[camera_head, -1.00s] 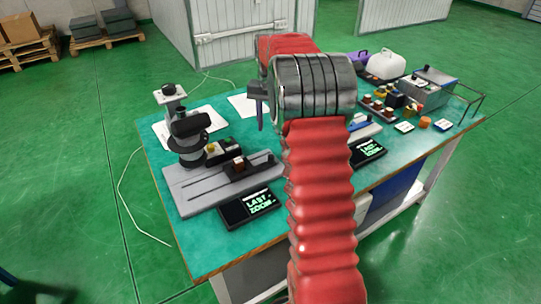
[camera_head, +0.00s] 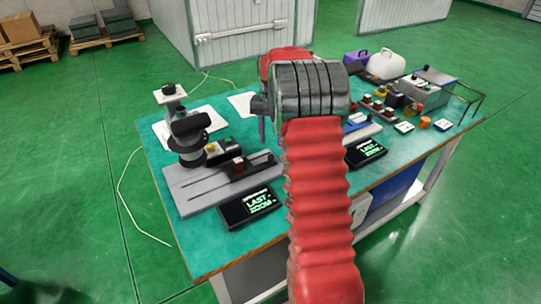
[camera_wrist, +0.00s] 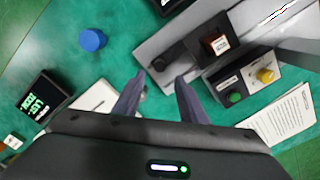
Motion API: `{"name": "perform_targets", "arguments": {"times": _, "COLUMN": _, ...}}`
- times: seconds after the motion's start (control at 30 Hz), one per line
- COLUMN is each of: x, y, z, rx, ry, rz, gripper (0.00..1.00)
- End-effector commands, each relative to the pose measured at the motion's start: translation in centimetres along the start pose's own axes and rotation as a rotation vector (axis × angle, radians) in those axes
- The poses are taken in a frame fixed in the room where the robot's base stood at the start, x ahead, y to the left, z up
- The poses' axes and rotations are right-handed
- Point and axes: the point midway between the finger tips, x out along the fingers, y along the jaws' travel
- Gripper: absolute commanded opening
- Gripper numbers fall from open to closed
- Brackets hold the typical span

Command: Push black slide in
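The black slide (camera_head: 255,165) lies on a grey base plate (camera_head: 190,190) with dark grooves, at the middle left of the teal table. A small brown block (camera_head: 238,164) stands on it. In the wrist view the black slide (camera_wrist: 183,50) and brown block (camera_wrist: 213,41) are at the upper middle. My gripper (camera_wrist: 160,78) is open and empty, its two dark fingers apart, with the tips appearing just short of the slide's near end. I cannot tell whether they touch it. In the head view my red arm hides most of the gripper.
A black microscope-like device (camera_head: 188,130) stands at the base's far left. A dark display (camera_head: 249,207) lies in front. A control box with green and yellow buttons (camera_wrist: 250,82) and a blue round piece (camera_wrist: 92,40) show in the wrist view. Several objects fill the table's right side.

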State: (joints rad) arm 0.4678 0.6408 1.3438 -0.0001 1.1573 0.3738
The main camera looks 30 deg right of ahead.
Motion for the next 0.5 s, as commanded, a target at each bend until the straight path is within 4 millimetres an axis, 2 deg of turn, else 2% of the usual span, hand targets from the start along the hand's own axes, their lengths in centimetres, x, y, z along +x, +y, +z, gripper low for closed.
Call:
{"name": "perform_targets", "arguments": {"times": 0.3, "x": 5.0, "y": 0.0, "z": 0.0, "rx": 0.000, "ry": -0.002, "rz": 0.001, "gripper": 0.38}}
{"name": "perform_targets", "arguments": {"times": 0.5, "x": 7.5, "y": 0.1, "z": 0.0, "rx": 0.001, "ry": -0.002, "rz": 0.001, "gripper": 0.38}}
